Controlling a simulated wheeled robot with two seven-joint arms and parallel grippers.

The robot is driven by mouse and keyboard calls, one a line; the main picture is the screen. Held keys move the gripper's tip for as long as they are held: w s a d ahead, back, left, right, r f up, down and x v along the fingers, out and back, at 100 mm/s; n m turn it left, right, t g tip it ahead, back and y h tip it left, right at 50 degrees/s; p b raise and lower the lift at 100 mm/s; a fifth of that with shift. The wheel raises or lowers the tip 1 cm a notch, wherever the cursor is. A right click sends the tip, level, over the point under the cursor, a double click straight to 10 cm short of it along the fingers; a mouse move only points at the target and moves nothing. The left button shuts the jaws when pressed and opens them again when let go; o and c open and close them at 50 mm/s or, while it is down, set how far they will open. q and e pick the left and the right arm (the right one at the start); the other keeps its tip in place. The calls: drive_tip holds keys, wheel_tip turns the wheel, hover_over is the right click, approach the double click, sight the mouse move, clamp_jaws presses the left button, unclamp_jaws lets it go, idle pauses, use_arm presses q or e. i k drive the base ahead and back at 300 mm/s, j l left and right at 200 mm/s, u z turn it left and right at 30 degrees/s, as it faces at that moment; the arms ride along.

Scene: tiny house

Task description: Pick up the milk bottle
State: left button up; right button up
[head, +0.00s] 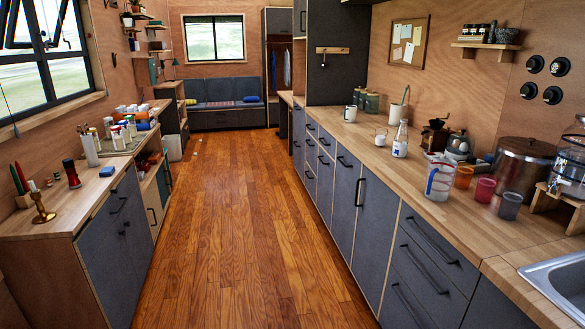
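What looks like the milk bottle (400,144) stands upright on the right-hand wooden counter (385,155) in the head view. It is white with a narrow neck and a small dark mark on its side. It stands between a small white handled pot (381,135) on its left and a dark coffee grinder (435,135) on its right. Neither of my grippers shows in the head view.
A measuring jug (439,178), coloured cups (484,189) and a large brown pot (523,167) stand nearer on the same counter. A sink (560,280) is at the lower right. Cluttered cabinets (115,215) line the left. The wooden floor (235,220) between is clear.

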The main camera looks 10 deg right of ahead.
sight(401, 138)
drive_tip(key=i, duration=2.3)
drive_tip(key=i+j+z, duration=0.1)
drive_tip(key=i+z, duration=0.3)
drive_tip(key=i+j+z, duration=0.35)
drive_tip(key=i, duration=0.2)
drive_tip(key=i+j+z, duration=0.4)
drive_tip(key=i+l, duration=0.1)
